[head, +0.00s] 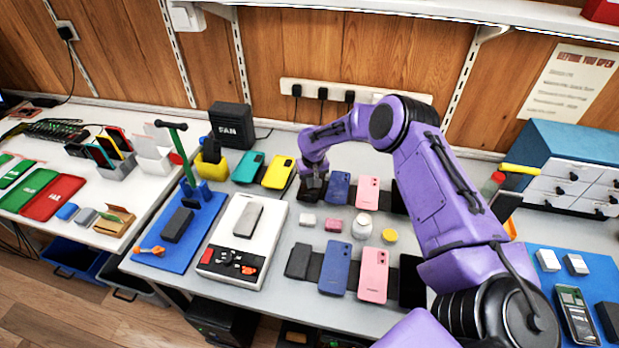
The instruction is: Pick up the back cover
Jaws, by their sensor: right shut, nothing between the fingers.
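No single piece shows clearly as the back cover; I cannot tell it from the phones and flat slabs here. A grey slab (248,219) lies on a white tray (223,239). An opened phone (577,315) with its inside showing lies on the blue mat at the right. My right gripper (313,190) is shut and empty, pointing down over the left end of the back phone row, just left of a blue phone (339,187). It hides what lies under it. My left gripper is not in view.
Blue (335,268) and pink (373,274) phones lie in the front row. Small jars (362,226) and blocks sit between the rows. A drawer unit (570,165) is at the right. My right arm covers the right-centre table.

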